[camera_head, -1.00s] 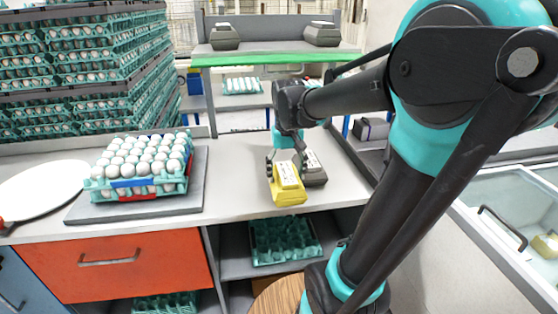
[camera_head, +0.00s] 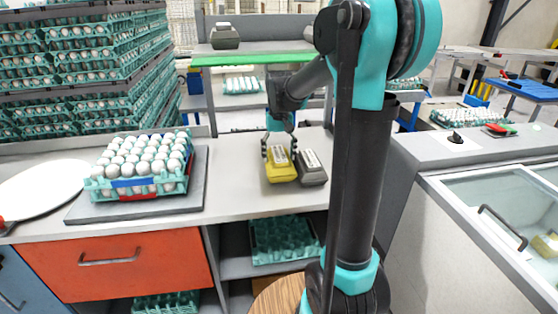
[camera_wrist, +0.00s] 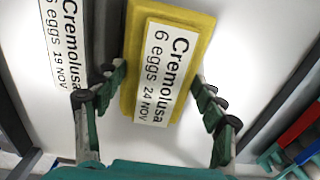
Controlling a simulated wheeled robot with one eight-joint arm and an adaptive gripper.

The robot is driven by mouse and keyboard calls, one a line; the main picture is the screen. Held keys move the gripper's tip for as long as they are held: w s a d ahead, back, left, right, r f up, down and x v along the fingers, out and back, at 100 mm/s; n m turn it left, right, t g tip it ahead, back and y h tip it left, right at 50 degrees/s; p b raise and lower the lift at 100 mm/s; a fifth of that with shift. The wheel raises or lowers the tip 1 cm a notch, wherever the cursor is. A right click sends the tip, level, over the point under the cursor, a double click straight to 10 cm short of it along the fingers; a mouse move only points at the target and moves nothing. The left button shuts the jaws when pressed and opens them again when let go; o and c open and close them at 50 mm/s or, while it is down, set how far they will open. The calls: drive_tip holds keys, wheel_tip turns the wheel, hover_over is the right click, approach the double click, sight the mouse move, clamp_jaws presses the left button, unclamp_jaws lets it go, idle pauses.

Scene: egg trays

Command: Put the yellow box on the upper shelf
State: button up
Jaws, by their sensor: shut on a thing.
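The yellow box (camera_head: 281,165) has a white label reading "Cremolusa 6 eggs 24 NOV". My gripper (camera_head: 279,152) is shut on it, behind it above the worktop. In the wrist view the yellow box (camera_wrist: 190,75) lies between the two fingers of my gripper (camera_wrist: 160,76). I cannot tell whether its underside touches the worktop. The upper shelf (camera_head: 250,60), with a green front edge, stands behind the worktop; its right part is hidden by my arm.
A dark grey egg box (camera_head: 312,168) sits close to the right of the yellow box. Another grey box (camera_head: 225,36) stands on the upper shelf's left. A full egg tray (camera_head: 140,165) sits on a grey plate at left. The worktop (camera_head: 235,200) in front is clear.

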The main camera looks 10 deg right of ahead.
drive_tip(key=shift+f, duration=1.1)
drive_tip(key=shift+f, duration=0.1)
drive_tip(key=o, duration=1.7)
drive_tip(key=shift+o, duration=0.2)
